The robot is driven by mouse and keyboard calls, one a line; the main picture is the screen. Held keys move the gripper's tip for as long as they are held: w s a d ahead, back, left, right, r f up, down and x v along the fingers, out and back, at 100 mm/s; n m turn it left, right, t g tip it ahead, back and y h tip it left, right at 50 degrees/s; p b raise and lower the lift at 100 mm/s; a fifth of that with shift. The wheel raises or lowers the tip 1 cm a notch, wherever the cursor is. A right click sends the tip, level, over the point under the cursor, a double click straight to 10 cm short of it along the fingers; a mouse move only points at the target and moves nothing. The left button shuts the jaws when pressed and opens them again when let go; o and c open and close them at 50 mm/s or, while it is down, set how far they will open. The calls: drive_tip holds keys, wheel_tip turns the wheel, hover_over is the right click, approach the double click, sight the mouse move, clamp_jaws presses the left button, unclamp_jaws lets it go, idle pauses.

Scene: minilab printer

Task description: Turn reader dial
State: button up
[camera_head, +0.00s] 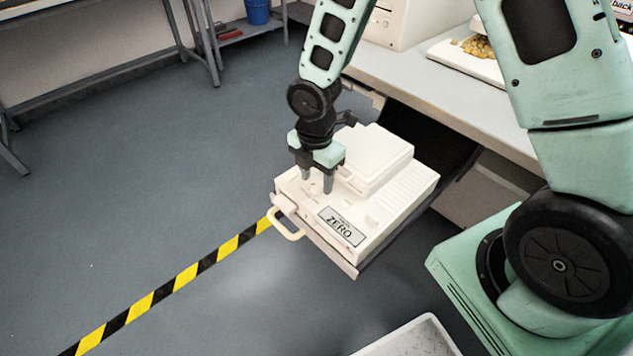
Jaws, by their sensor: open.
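The reader (392,207) is a cream box with a raised lid block, a carrying handle (286,226) at its left front and a display (341,227) reading "ZERO". It rests on a pulled-out tray beside the bench. My gripper (317,184) points down over the left part of the reader's top, with its fingers apart. A small light round part, which looks like the dial (317,186), shows between the fingertips. I cannot tell whether the fingers touch it. The gripper partly hides the dial.
A white bench (440,90) runs behind the reader, with a cream machine (400,22) and a tray of yellowish pieces (480,47) on it. A pale bin (415,338) stands at the bottom. Yellow-black tape (175,283) crosses the open floor at left.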

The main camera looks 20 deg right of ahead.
sight(316, 182)
drive_tip(key=shift+f, duration=0.45)
drive_tip(key=c, duration=1)
drive_tip(key=shift+r+m+p, duration=0.15)
drive_tip(key=shift+m+p, duration=0.35)
drive_tip(key=shift+m, duration=1)
drive_tip(key=o, duration=1)
wheel_tip(316, 182, up, 17)
drive_tip(key=p, duration=0.4)
drive_tip(key=shift+w+p, duration=0.15)
drive_tip(key=shift+p, duration=0.25)
